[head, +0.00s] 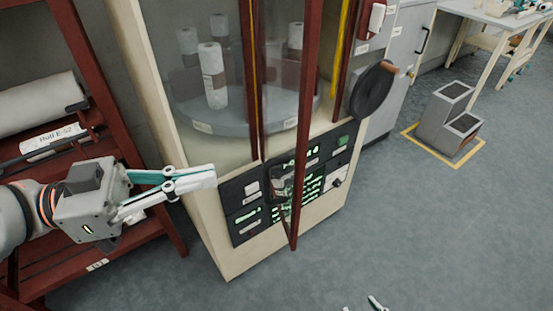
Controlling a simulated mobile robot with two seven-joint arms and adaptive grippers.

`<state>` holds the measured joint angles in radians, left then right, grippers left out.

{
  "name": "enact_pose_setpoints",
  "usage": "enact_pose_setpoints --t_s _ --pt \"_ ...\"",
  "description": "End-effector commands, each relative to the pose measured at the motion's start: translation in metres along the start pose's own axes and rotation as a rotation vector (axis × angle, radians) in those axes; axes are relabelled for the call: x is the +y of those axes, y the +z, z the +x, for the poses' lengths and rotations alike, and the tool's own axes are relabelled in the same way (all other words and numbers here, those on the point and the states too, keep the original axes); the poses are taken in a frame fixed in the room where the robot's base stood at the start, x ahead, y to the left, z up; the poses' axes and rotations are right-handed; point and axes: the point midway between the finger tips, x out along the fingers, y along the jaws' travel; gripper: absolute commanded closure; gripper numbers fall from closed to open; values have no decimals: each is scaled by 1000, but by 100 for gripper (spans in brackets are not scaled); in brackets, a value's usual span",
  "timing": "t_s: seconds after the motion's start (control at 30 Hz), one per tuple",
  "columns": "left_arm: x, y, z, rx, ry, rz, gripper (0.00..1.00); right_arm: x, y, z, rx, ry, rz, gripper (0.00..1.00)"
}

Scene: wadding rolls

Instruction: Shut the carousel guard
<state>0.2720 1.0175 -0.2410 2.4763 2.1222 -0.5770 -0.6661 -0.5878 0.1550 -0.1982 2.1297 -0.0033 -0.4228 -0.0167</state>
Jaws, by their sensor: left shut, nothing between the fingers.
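The carousel guard, a clear panel with dark red edge posts (305,105), stands open at the front of the cream cabinet. Its long red post sticks out towards me and reaches down in front of the control panel. Behind it, the grey round carousel (235,122) carries several upright white rolls (212,75). My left gripper (212,176) is shut and empty, left of the guard, in front of the cabinet's lower left side and apart from the red post. Only the fingertips of my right gripper (362,306) show at the bottom edge, spaced apart.
Black control panels (247,188) with green lights sit below the carousel. A black round disc (372,90) juts out at the cabinet's right. A red rack (150,235) with a large roll (40,100) stands left. Grey steps (445,112) stand right. The floor in front is clear.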

Motion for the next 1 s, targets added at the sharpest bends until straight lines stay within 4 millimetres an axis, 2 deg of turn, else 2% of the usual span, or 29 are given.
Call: enact_pose_setpoints --t_s 0.03,0.3,0.63,0.8,1.0 --pt "0 -6 6 4 0 7 100 2 -3 -1 1 5 0 60" --pt "0 -9 42 7 0 8 100 3 -1 -10 -21 13 16 60" --pt "0 -5 93 4 0 2 100 3 -22 -18 3 6 40 60" --pt "0 -2 109 1 -1 0 100 -1 -19 -20 -7 -4 45 60" --pt "0 0 116 -2 -2 -1 100 -6 -14 -24 -17 -13 48 60"
